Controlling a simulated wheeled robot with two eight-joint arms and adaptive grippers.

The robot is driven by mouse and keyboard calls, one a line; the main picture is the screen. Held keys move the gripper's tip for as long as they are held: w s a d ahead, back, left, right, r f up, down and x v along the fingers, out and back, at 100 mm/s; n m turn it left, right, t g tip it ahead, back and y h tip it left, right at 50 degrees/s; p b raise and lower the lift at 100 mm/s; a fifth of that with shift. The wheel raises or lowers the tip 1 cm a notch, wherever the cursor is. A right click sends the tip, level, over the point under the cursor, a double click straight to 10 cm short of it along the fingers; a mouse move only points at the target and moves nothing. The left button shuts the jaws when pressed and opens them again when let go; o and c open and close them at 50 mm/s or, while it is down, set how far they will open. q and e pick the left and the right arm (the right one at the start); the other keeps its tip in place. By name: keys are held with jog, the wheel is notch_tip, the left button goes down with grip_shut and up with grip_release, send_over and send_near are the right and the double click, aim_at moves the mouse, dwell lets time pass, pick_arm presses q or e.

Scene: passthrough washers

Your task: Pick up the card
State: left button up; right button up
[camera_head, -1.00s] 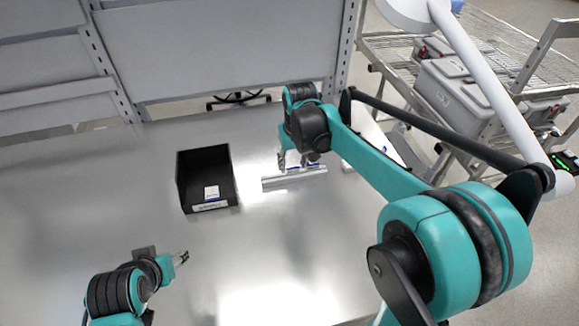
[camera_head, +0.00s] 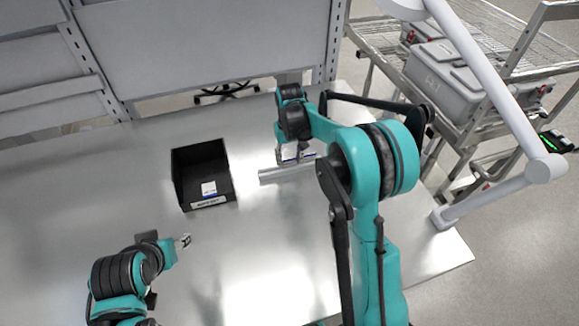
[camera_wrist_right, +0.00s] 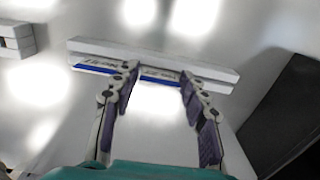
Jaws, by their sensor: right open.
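A white card with a blue strip (camera_wrist_right: 160,79) stands at a pale rail (camera_wrist_right: 205,66) in the right wrist view. A second blue strip (camera_wrist_right: 95,67) shows to its left. The rail also shows in the head view (camera_head: 275,174), right of the black bin. My right gripper (camera_wrist_right: 159,76) is open, its fingertips close to the rail with the card's strip between them; I cannot tell whether they touch it. My right gripper is partly hidden in the head view (camera_head: 293,154). My left gripper (camera_head: 184,241) is low at the left, away from the rail; its jaw state is unclear.
A black bin (camera_head: 181,195) with a white, blue-striped card (camera_head: 209,188) inside stands left of the rail; its dark wall is at the right of the wrist view (camera_wrist_right: 285,105). A pale block (camera_wrist_right: 15,40) lies far left there. The metal table's front middle is clear.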

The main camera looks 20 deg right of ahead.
jog(key=shift+f, duration=0.3)
jog(key=c, duration=0.4)
jog(key=shift+r, duration=0.15)
